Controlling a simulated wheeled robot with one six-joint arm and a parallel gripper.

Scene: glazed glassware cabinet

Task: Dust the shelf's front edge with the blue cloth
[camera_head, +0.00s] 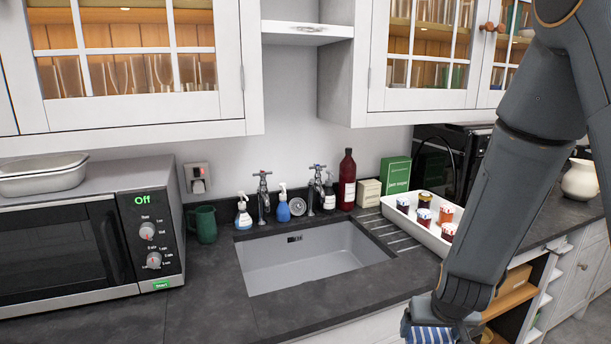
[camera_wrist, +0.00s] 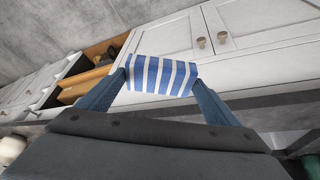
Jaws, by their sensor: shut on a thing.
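A blue-and-white striped cloth (camera_wrist: 160,75) is held between the two fingertips of my gripper (camera_wrist: 161,82) in the wrist view. In the head view the cloth (camera_head: 432,335) shows at the bottom edge, partly cut off, below my arm. The fingers are shut on it, and it hangs clear of the counter in front of the lower cupboards. A small white shelf (camera_head: 308,30) spans the gap between the glazed wall cabinets, far from my gripper. Shelves with glasses also show behind the panes of the left glazed cabinet (camera_head: 125,115). I cannot tell which shelf is meant.
The dark counter (camera_head: 215,300) holds a microwave (camera_head: 90,235), a green mug (camera_head: 202,224), a sink (camera_head: 310,258), several bottles and a white tray (camera_head: 400,219) with jars. An open wooden-shelved unit (camera_head: 512,298) is below right. My arm covers part of the right side.

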